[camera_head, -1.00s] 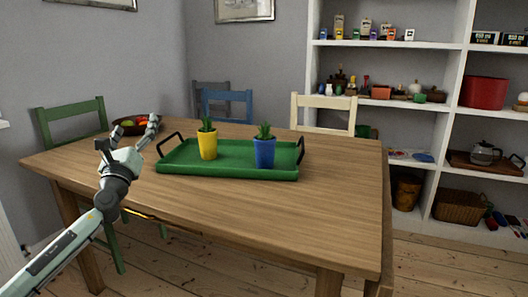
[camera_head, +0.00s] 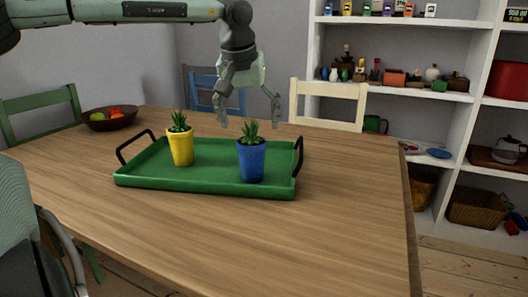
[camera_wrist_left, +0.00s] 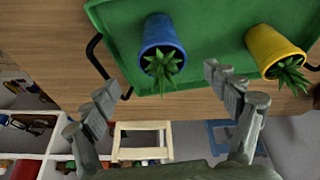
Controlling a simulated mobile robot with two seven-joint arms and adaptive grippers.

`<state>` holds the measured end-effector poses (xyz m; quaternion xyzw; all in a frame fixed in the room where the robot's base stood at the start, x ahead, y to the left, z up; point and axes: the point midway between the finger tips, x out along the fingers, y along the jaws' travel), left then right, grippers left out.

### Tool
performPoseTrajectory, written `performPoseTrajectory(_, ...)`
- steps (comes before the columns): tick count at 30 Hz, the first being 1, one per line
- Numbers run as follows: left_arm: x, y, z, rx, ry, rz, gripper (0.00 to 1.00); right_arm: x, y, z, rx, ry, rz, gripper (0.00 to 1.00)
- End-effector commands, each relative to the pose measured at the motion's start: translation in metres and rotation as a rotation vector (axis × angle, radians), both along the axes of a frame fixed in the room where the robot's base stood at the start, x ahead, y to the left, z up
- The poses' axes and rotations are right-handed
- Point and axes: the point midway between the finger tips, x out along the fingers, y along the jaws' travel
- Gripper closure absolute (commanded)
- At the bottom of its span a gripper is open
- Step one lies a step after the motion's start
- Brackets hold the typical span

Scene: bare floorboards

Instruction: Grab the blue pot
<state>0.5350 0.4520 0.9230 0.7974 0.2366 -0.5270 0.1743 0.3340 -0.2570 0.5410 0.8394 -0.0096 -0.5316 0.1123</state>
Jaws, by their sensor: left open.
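The blue pot (camera_head: 251,163) with a spiky green plant stands upright on the right part of a green tray (camera_head: 210,184) on the wooden table. In the left wrist view the blue pot (camera_wrist_left: 157,32) shows at top centre, between and beyond the fingers. My left gripper (camera_head: 249,121) points down, open and empty, with its fingertips around plant height in the head view. The fingers also show in the left wrist view (camera_wrist_left: 162,80), spread apart. I cannot tell from the head view how far behind the pot they are. My right gripper is not in view.
A yellow pot (camera_head: 181,148) with a plant stands on the tray left of the blue pot. The tray has black handles (camera_head: 299,157). A fruit bowl (camera_head: 109,120) is at the back left. Chairs stand behind the table, shelves at right. The front of the table is clear.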

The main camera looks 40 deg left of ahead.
Motion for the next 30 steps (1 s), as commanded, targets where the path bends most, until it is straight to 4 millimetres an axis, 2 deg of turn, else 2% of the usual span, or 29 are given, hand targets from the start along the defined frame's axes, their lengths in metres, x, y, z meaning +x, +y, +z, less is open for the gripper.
performPoseTrajectory(8, 0.004, 0.008, -0.023, 0.025, 0.024, -0.006, 0.14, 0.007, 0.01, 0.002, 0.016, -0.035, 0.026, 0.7)
performPoseTrajectory(18, 0.021, 0.016, -0.065, 0.023, 0.021, -0.006, 0.14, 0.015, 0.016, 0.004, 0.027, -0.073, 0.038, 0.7)
performPoseTrajectory(27, 0.023, 0.018, -0.07, 0.023, 0.018, -0.005, 0.14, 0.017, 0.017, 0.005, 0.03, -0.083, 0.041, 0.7)
performPoseTrajectory(30, 0.023, 0.018, -0.07, 0.023, 0.018, -0.004, 0.25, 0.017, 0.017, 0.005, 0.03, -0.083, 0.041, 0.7)
